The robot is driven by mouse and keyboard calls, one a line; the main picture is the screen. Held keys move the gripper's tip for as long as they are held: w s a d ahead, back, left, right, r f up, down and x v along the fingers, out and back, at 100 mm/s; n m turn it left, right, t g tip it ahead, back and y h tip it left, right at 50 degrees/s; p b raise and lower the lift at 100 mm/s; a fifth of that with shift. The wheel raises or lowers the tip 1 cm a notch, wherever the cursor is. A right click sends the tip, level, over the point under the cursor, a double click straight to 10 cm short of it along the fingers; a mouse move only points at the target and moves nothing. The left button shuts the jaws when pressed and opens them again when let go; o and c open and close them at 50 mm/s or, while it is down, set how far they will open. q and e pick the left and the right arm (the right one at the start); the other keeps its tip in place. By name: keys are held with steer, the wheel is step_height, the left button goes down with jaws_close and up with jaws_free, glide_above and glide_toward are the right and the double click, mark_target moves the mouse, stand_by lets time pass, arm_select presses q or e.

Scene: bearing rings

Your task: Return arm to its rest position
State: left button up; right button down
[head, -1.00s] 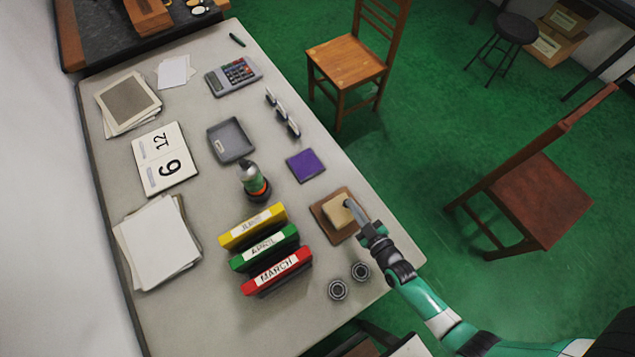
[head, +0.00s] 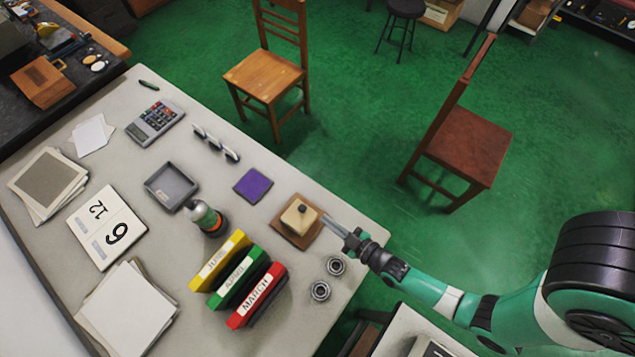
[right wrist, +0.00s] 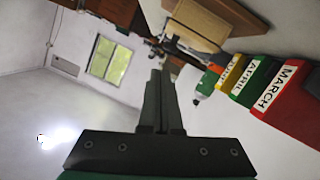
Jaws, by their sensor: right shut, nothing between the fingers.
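My right gripper (head: 328,220) is shut and empty. In the head view its fingertips are beside the right edge of a tan block with a dark knob (head: 299,214), which sits on a brown square board (head: 284,230). I cannot tell the exact gap between them. The right wrist view shows the closed fingers (right wrist: 160,90) pointing away, with the brown board (right wrist: 190,30) above and beyond them. Two metal bearing rings, one (head: 336,265) and another (head: 320,290), lie on the table (head: 175,245) below the gripper. My left gripper is not in view.
Yellow, green and red binders (head: 258,295) stand left of the rings. Wooden chairs (head: 463,145) stand beyond the table. Open green floor (head: 340,150) lies between.

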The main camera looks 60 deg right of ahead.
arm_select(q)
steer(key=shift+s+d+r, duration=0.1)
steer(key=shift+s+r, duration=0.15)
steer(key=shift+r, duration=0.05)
arm_select(e)
steer(key=shift+v, duration=1.1)
steer(key=shift+w, duration=0.1)
